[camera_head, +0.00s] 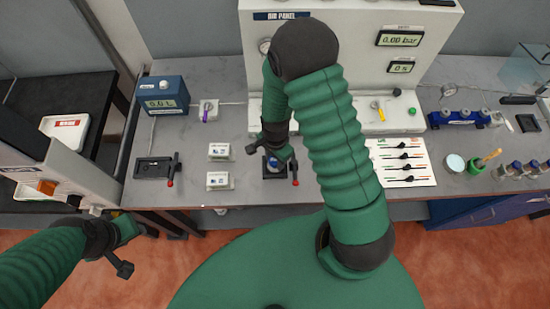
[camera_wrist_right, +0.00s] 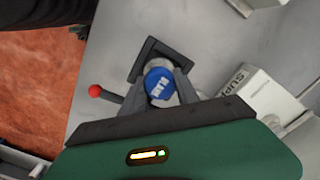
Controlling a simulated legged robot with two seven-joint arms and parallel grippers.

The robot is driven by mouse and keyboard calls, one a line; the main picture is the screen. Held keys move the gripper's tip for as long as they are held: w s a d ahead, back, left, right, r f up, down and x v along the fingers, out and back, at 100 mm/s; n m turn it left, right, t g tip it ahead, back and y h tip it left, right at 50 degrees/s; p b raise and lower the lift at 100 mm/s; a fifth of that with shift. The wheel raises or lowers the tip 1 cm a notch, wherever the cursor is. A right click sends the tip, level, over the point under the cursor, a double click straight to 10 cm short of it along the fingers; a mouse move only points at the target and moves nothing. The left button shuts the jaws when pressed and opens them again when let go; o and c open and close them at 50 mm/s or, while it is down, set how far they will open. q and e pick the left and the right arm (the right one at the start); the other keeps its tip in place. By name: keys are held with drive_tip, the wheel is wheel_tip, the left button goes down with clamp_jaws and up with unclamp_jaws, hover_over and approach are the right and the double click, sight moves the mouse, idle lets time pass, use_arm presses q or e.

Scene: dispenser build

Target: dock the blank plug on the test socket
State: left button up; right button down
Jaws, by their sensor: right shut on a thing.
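The blank plug (camera_wrist_right: 160,84) has a blue top with white lettering and a pale metallic body below it. In the right wrist view my right gripper (camera_wrist_right: 161,95) is shut on it, one finger on each side. The plug stands over the dark test socket (camera_wrist_right: 151,50), which has a lever with a red ball end (camera_wrist_right: 95,91). I cannot tell whether the plug is fully seated. In the head view the socket (camera_head: 277,174) is partly hidden under my right gripper (camera_head: 273,162). My left gripper (camera_head: 148,230) hangs in front of the bench at lower left; its fingers are unclear.
A similar dark fixture (camera_head: 155,168) with a red-tipped lever is to the left. Two small white boxes (camera_head: 219,151) (camera_head: 218,181) stand between them. A white tool sheet (camera_head: 402,162) lies to the right. A grey panel (camera_head: 353,60) stands behind.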

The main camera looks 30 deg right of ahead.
drive_tip(key=shift+f, duration=0.2)
drive_tip(key=c, duration=1.2)
unclamp_jaws()
drive_tip(key=shift+r, duration=0.1)
wheel_tip(320, 180, up, 11)
drive_tip(key=p, duration=0.9)
